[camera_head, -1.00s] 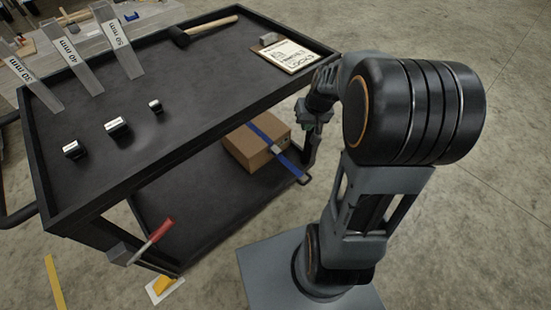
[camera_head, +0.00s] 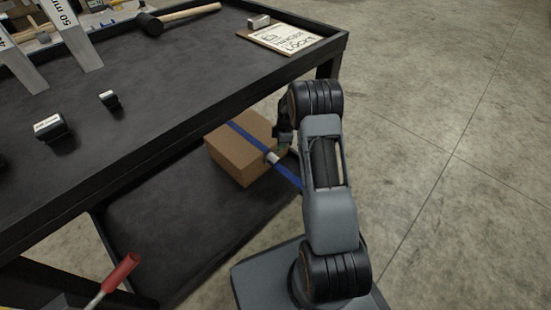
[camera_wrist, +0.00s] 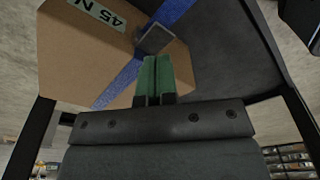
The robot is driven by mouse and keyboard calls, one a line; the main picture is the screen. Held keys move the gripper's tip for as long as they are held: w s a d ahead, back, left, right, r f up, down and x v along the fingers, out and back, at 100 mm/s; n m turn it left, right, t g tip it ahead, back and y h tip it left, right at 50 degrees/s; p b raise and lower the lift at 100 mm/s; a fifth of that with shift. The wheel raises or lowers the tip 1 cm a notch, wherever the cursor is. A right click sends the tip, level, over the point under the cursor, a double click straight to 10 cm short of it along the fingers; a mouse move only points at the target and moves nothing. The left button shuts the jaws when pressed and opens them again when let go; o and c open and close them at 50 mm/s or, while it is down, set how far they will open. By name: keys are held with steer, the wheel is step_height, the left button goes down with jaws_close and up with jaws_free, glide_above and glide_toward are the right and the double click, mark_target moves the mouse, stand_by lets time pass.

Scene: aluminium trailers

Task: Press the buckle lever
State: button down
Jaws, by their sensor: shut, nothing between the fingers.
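A blue strap (camera_head: 285,173) runs over a brown cardboard box (camera_head: 238,155) on the cart's lower shelf. A small grey metal buckle (camera_head: 272,157) sits on the strap at the box's near right edge. In the wrist view, the buckle (camera_wrist: 155,38) is just beyond my gripper (camera_wrist: 153,62), with the strap (camera_wrist: 120,82) on the box (camera_wrist: 75,55). My gripper's green fingers are together and empty, pointing at the buckle. I cannot tell whether they touch it. A separate lever is not clear. In the head view, my arm mostly hides the gripper.
The black cart's top shelf (camera_head: 180,90) overhangs the box. The lower shelf (camera_head: 170,235) is bare in front of it. A clipboard (camera_head: 280,38), a mallet (camera_head: 150,24) and labelled blocks (camera_head: 52,128) lie on top. A red-handled tool (camera_head: 120,272) is at lower left. Floor at right is clear.

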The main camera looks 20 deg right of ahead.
mark_target(276, 159)
steer(key=shift+w+a+r+n, duration=0.15)
steer(key=shift+w+a+n, duration=0.2)
steer(key=shift+a, duration=0.35)
steer(key=shift+a+f, duration=0.1)
steer(key=shift+f, duration=0.25)
steer(key=f+b, duration=0.1)
steer(key=f, duration=0.1)
steer(key=f+b, duration=0.3)
steer(key=shift+w+a+f, duration=0.15)
steer(key=shift+w+f, duration=0.1)
steer(key=shift+f, duration=0.1)
steer(key=shift+a+f, duration=0.1)
steer(key=shift+f, duration=0.5)
steer(key=shift+s, duration=0.1)
